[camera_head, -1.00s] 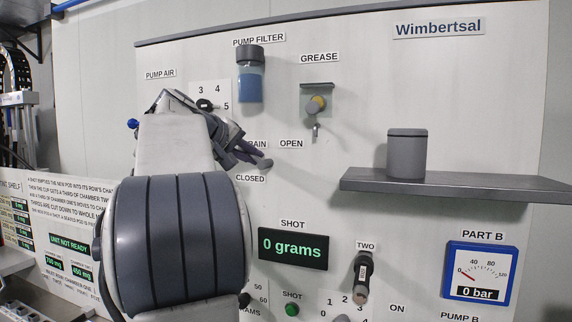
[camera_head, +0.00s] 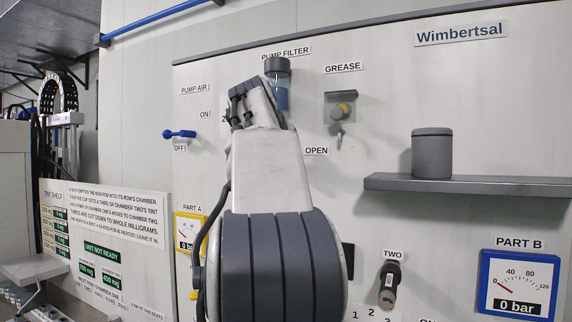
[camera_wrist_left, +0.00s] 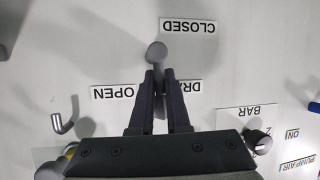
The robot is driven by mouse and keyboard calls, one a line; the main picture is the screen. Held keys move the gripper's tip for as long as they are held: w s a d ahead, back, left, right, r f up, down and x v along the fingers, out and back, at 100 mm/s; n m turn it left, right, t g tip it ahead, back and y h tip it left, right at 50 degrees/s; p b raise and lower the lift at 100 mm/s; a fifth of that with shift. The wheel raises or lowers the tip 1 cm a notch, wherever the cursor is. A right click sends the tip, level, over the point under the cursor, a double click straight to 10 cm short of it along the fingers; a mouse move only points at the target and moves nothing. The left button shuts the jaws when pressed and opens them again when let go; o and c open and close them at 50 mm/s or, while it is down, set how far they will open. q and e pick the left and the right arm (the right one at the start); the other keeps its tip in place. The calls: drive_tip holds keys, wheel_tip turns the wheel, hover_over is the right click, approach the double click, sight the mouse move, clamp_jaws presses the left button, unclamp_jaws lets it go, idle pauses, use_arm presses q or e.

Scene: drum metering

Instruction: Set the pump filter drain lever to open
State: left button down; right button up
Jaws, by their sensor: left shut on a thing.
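The grey drain lever with its round knob (camera_wrist_left: 157,50) shows in the left wrist view, which sees the panel upside down. Its knob lies just beside the CLOSED label (camera_wrist_left: 188,26), on the side toward the OPEN label (camera_wrist_left: 112,92). My left gripper (camera_wrist_left: 160,78) is shut on the lever, its fingers on either side of the shaft below the knob. In the head view my left arm hides the lever and gripper. My right gripper is not in view.
The grease outlet (camera_head: 340,112) with its small hooked spout is right of the filter. The grey shelf (camera_head: 480,187) with a grey canister (camera_head: 432,153) juts out further right. The blue pump air lever (camera_head: 180,134) is at left. Panel between OPEN and the shelf is clear.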

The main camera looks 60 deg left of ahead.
use_arm(q)
drive_tip(key=shift+d+r+m, duration=0.2)
drive_tip(key=shift+r+m, duration=0.1)
drive_tip(key=shift+r, duration=0.1)
drive_tip(key=c, duration=0.9)
unclamp_jaws()
drive_tip(key=shift+w, duration=0.1)
drive_tip(key=shift+f, duration=0.15)
drive_tip(key=shift+b, duration=0.3)
drive_tip(key=b+v, duration=0.1)
drive_tip(key=v, duration=0.9)
drive_tip(key=shift+d, duration=0.2)
